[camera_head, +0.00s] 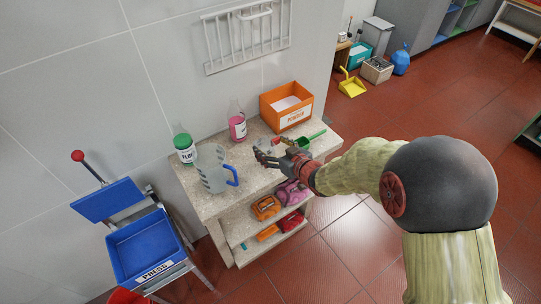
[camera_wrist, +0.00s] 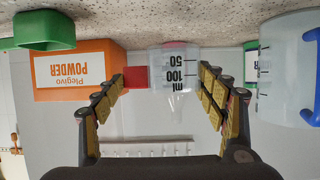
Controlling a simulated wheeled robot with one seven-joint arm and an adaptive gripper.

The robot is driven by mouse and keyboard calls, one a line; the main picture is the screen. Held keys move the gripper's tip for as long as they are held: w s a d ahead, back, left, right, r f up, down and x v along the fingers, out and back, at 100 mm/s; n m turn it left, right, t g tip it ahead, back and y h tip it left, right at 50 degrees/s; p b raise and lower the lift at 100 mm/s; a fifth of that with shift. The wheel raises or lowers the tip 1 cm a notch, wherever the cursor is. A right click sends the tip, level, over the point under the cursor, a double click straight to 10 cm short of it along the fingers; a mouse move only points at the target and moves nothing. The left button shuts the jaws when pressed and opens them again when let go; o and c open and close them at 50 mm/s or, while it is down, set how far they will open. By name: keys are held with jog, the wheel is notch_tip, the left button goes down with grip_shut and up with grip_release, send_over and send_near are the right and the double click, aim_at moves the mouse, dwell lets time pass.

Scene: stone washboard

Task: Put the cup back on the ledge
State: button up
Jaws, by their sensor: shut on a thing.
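A small clear measuring cup (camera_wrist: 176,75) with black ml marks is between the fingers of my gripper (camera_wrist: 160,85) in the wrist view, which is upside down. A red part, perhaps its handle, shows beside it. In the head view my gripper (camera_head: 268,157) is over the speckled stone top (camera_head: 245,185), and the clear cup (camera_head: 264,145) shows faintly at the fingertips. My gripper is shut on the cup. The cup's base is close to the stone surface (camera_wrist: 150,18); I cannot tell whether it touches. Fingers partly hide the cup in the head view.
An orange powder box (camera_head: 290,115) is at the back, with a green scoop (camera_head: 312,138) to the right. Brushes and cloths lie on the lower shelf (camera_head: 240,232).

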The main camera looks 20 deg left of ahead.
aim_at(273, 155)
jog(key=shift+w+a+f+b, duration=0.15)
jog(key=shift+f+b, duration=0.45)
jog(key=shift+f, duration=0.4)
jog(key=shift+w+a+f+b, duration=0.15)
jog(key=shift+f+b, duration=0.4)
jog(key=shift+f, duration=0.45)
jog(key=shift+f, duration=0.2)
jog(key=o, duration=1.2)
jog(key=shift+r, duration=0.25)
jog(key=p+v, duration=0.4)
jog(key=v, duration=0.8)
jog(key=shift+f, duration=0.1)
jog(key=shift+d, duration=0.1)
